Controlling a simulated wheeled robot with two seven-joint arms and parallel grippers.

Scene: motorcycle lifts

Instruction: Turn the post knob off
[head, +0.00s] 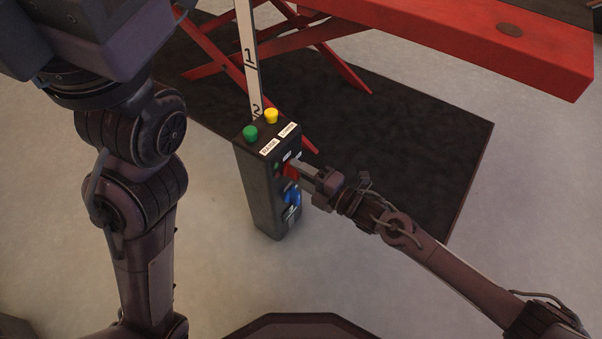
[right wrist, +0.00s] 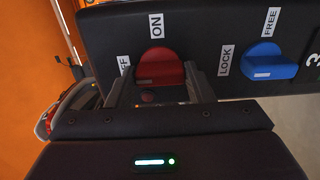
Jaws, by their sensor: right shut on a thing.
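The black control post (head: 258,195) stands upright on the floor near the middle of the head view. Its red knob (right wrist: 160,67) shows in the right wrist view between an OFF label at its left and an ON label above it. The red knob (head: 290,171) is partly covered by my gripper in the head view. My right gripper (right wrist: 160,85) is shut on the red knob, one finger on each side. Which label the knob points at is not clear. My left arm fills the left of the head view, and its gripper is out of view.
A blue knob (right wrist: 268,62) with LOCK and FREE labels sits beside the red one. Green (head: 250,131) and yellow (head: 271,116) buttons top the post. A red lift (head: 470,45) stands behind over a dark mat (head: 430,140). Pale floor is clear in front.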

